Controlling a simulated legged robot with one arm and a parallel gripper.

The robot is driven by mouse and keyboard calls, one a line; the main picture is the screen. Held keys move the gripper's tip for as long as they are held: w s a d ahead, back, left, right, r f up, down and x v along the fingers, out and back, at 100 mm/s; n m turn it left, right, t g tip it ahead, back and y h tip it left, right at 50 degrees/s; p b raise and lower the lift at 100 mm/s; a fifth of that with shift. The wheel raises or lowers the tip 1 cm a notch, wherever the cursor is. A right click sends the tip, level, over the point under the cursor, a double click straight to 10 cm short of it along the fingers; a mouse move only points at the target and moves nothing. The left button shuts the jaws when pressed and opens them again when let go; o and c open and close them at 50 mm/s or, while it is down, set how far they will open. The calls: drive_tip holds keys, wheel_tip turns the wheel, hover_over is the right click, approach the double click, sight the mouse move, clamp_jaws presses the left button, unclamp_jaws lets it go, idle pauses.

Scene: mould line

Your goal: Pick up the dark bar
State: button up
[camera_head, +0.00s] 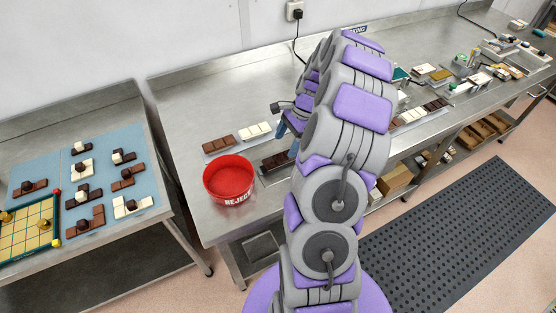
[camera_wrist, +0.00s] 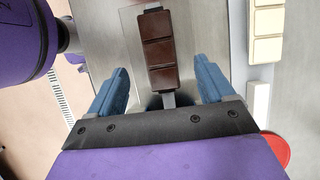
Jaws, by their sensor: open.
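The dark bar (camera_wrist: 161,50) shows in the wrist view as a row of dark brown segments on a thin plate (camera_wrist: 130,22). In the head view the dark bar (camera_head: 275,161) lies on the steel bench, partly hidden by my arm. My gripper (camera_wrist: 162,84) has its two blue fingers spread apart, one on each side of the bar's near end. They do not touch it. In the head view one finger shows close to the bar's right end, and the rest of my gripper is mostly hidden behind my arm.
A red reject bin (camera_head: 229,181) stands left of the dark bar. A milk-brown bar (camera_head: 218,144) and a white bar (camera_head: 254,131) lie behind it on a tray. A side table (camera_head: 150,236) with chocolate pieces is at left. More goods crowd the bench's right part.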

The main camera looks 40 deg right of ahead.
sight(279, 158)
drive_tip(key=shift+d+f, duration=0.25)
drive_tip(key=shift+f, duration=0.15)
drive_tip(key=b+x, duration=0.1)
drive_tip(key=x, duration=0.3)
drive_tip(key=shift+a+f, duration=0.1)
drive_tip(key=shift+f, duration=0.05)
drive_tip(key=shift+a, duration=0.5)
drive_tip(key=shift+c, duration=0.9)
drive_tip(key=shift+d, duration=0.7)
drive_tip(key=c, duration=0.6)
drive_tip(key=shift+a, duration=0.6)
drive_tip(key=c, duration=0.5)
drive_tip(key=shift+o, duration=0.2)
drive_tip(key=shift+d, duration=0.1)
